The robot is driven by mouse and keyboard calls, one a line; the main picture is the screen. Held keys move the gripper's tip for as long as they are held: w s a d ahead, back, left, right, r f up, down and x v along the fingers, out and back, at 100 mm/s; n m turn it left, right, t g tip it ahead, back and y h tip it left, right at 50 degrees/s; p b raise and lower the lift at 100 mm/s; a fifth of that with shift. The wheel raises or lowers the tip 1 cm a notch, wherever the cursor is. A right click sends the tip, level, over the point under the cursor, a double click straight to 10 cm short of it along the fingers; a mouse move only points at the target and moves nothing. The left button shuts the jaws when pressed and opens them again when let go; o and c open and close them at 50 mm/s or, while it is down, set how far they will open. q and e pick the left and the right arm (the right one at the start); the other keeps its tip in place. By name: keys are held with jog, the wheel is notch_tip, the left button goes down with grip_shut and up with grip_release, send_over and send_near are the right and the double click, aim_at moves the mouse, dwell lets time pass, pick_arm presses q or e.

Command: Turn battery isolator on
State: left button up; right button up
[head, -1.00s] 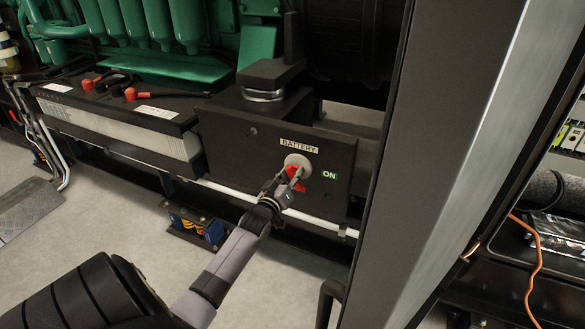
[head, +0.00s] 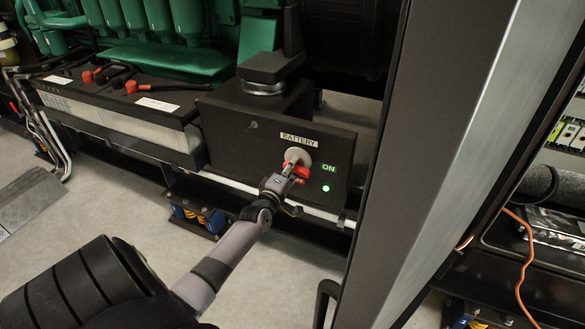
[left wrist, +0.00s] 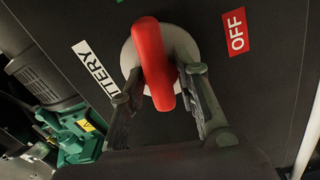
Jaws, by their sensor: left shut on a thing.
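The battery isolator is a red handle (head: 301,171) on a round pale plate (head: 298,156), set in a dark box (head: 240,140) below a BATTERY label (head: 299,140). An ON label (head: 328,168) is to its right, with a lit green lamp (head: 326,188) below it. In the left wrist view the red handle (left wrist: 153,62) stands between my fingers, with a red OFF label (left wrist: 236,31) at the upper right. My left gripper (head: 290,172) is shut on the handle; it also shows in the left wrist view (left wrist: 160,95). My right gripper is not in view.
A dark upright post (head: 440,150) stands close on the right. Batteries with red terminal caps (head: 131,86) lie left of the box, under the green engine (head: 170,25). A white pipe (head: 235,184) runs below the box. Open floor lies at lower left.

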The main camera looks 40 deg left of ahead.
pick_arm(q)
jog(key=shift+n, duration=1.2)
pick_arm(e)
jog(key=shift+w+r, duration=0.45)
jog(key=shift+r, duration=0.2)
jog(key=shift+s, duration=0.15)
pick_arm(q)
jog(key=o, duration=0.9)
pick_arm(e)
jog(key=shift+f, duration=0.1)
pick_arm(q)
jog(key=v, duration=1.2)
